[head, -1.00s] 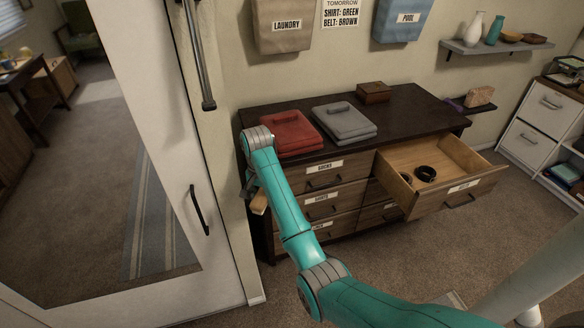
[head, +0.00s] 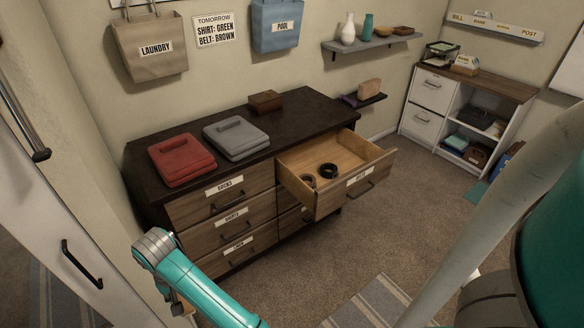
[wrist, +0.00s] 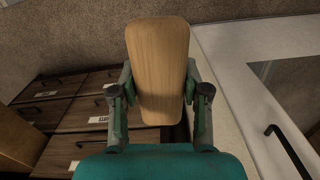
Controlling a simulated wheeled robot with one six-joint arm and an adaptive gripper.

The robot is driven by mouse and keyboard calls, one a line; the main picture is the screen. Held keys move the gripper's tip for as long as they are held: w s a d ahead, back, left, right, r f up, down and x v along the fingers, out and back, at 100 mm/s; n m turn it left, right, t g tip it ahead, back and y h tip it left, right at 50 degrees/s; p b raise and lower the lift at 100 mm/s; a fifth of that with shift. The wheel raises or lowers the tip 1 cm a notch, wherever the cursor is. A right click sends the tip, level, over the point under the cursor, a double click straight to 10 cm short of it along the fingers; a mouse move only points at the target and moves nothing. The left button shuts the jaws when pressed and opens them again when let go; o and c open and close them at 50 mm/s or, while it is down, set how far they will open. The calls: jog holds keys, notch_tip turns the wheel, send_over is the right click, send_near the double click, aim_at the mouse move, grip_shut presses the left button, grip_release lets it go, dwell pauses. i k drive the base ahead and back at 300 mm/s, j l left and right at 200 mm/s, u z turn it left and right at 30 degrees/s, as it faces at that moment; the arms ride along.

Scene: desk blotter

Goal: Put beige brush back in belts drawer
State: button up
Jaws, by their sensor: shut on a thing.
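The beige brush (wrist: 158,65) shows its wooden back in the wrist view, held between the two fingers of my gripper (wrist: 160,100). In the head view my gripper (head: 176,303) is low at the left, in front of and below the dresser's left side, mostly hidden by my arm. The belts drawer (head: 350,192) is pulled out at the dresser's upper right. Two dark coiled belts (head: 328,170) lie inside it, with bare wood around them. My gripper is well apart from the drawer.
A white door (head: 60,230) stands at the left. Carpet is open in front of the drawer.

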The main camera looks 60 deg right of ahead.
aim_at(352, 165)
jog(key=l+z, duration=0.2)
jog(key=l, duration=0.45)
jog(key=l+z, duration=0.15)
jog(key=l, duration=0.45)
jog(key=i+l+z, duration=0.2)
jog(key=l, duration=0.45)
jog(key=i+l+z, duration=0.25)
jog(key=l, duration=0.25)
jog(key=i+j, duration=0.3)
jog(key=j, duration=0.15)
